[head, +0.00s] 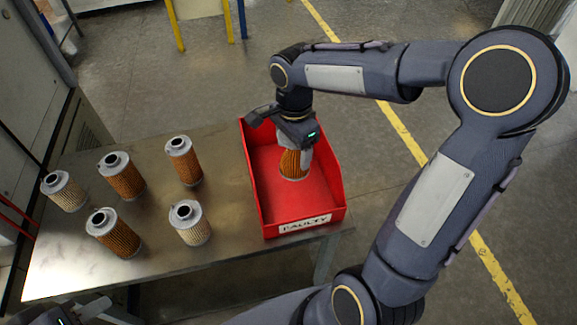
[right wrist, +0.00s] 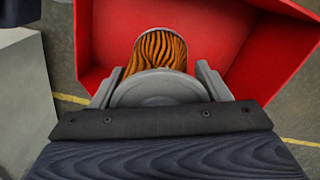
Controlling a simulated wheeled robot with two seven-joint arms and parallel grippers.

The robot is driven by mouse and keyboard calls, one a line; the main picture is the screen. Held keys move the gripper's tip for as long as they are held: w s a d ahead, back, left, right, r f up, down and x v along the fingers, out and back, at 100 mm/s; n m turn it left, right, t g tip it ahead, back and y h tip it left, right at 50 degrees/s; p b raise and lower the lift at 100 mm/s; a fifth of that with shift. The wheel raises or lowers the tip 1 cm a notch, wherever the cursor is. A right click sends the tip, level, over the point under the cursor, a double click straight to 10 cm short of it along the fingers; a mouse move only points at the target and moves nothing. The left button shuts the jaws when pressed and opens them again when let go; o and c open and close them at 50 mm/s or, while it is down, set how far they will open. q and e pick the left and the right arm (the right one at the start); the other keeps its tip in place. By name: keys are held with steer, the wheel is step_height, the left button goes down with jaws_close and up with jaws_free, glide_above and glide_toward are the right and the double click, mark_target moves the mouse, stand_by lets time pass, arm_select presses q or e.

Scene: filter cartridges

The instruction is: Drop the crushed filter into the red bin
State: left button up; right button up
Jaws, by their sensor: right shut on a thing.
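My right gripper (head: 297,147) points down inside the red bin (head: 322,208), whose front label reads "FAULTY". It is shut on an orange pleated filter (head: 293,165) with a pale lower rim. In the right wrist view the two fingers sit on either side of the filter's grey cap, and the filter's pleats (right wrist: 158,48) look wavy and bent. I cannot tell whether the filter touches the bin floor. My left gripper (head: 88,312) is partly in view at the bottom left, away from the filters; its fingers are not clear.
Several upright filters stand on the metal table (head: 150,268) left of the bin: orange ones such as the front one (head: 118,238), and cream ones such as the one nearest the bin (head: 193,230). The rest of the bin floor looks empty.

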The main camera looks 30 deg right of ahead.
steer(key=o, duration=1.1)
steer(key=shift+r, duration=0.1)
step_height(320, 180, up, 8)
steer(key=shift+f, duration=0.1)
steer(key=shift+s, duration=0.1)
steer(key=s+a+f+n+t+y, duration=0.1)
steer(key=s+n+t, duration=0.1)
steer(key=s+n, duration=0.3)
steer(key=s+a+f+n+t+y, duration=0.1)
steer(key=s+f+n, duration=0.1)
steer(key=s+n, duration=0.3)
steer(key=s+a+f+n+t+y, duration=0.1)
steer(key=s+a+n+t, duration=0.1)
steer(key=s+n, duration=0.2)
steer(key=shift+s+f+n+t+y, duration=0.15)
steer(key=shift+s+f+n+y, duration=0.05)
steer(key=shift+s, duration=0.5)
steer(key=shift+s+f+n+t+y, duration=0.15)
steer(key=shift+s+n+y, duration=0.05)
steer(key=shift+s, duration=0.5)
